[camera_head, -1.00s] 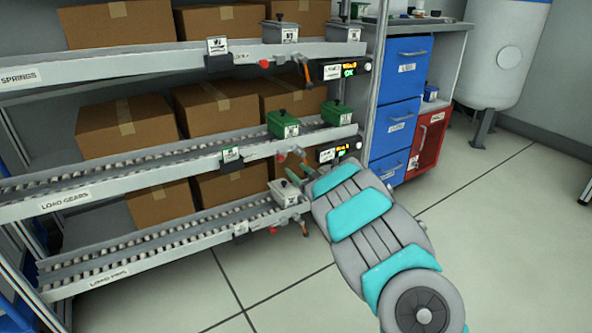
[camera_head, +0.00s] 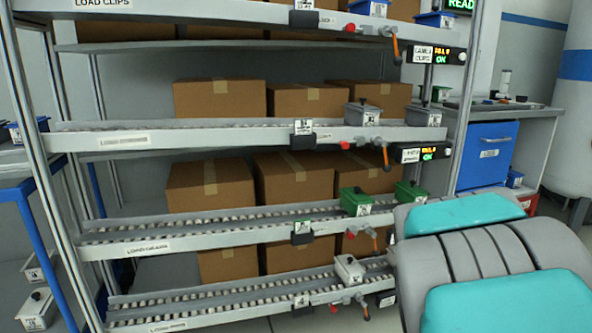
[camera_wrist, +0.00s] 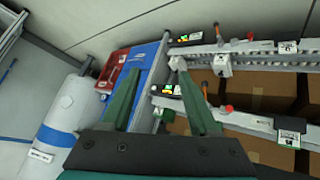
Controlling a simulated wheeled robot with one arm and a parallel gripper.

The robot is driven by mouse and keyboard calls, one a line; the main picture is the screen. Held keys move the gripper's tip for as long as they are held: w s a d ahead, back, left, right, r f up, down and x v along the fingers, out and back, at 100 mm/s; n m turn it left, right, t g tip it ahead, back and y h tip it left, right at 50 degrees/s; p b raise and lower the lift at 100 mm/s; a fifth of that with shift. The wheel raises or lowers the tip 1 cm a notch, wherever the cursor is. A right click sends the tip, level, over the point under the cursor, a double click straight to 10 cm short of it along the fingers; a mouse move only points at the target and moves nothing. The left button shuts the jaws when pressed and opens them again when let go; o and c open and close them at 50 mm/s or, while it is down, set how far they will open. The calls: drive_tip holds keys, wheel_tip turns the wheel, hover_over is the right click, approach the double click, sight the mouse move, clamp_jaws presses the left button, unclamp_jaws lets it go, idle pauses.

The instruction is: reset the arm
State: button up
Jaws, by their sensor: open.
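My gripper shows in the wrist view (camera_wrist: 160,105), with its two dark green fingers spread apart and nothing between them. Past the fingers the wrist view shows the rack, the blue cabinet and the white tank, all turned on their side. In the head view my grey and teal arm fills the lower right, in front of the rack's right end. The gripper itself is hidden in the head view.
A rack with roller shelves (camera_head: 200,236) carries cardboard boxes (camera_head: 210,185), green bins (camera_head: 355,201) and grey bins (camera_head: 349,268). A blue drawer cabinet (camera_head: 487,155) and a white tank (camera_head: 572,125) stand at the right. A blue-framed shelf (camera_head: 40,235) stands at the left.

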drive_tip(key=s+a+n+g+y, duration=0.1)
drive_tip(key=s+a+g, duration=0.2)
drive_tip(key=s+a, duration=0.3)
drive_tip(key=s+a+n+g+y+p, duration=0.1)
drive_tip(key=s+a, duration=0.4)
drive_tip(key=s, duration=1.2)
drive_tip(key=s+a+n+g+y, duration=0.1)
drive_tip(key=s+a+g+y, duration=0.2)
drive_tip(key=s+a, duration=0.3)
drive_tip(key=s+g, duration=0.1)
drive_tip(key=s, duration=0.4)
drive_tip(key=shift+s+a+g+p, duration=0.3)
drive_tip(key=shift+s+g, duration=0.1)
drive_tip(key=shift+f, duration=0.1)
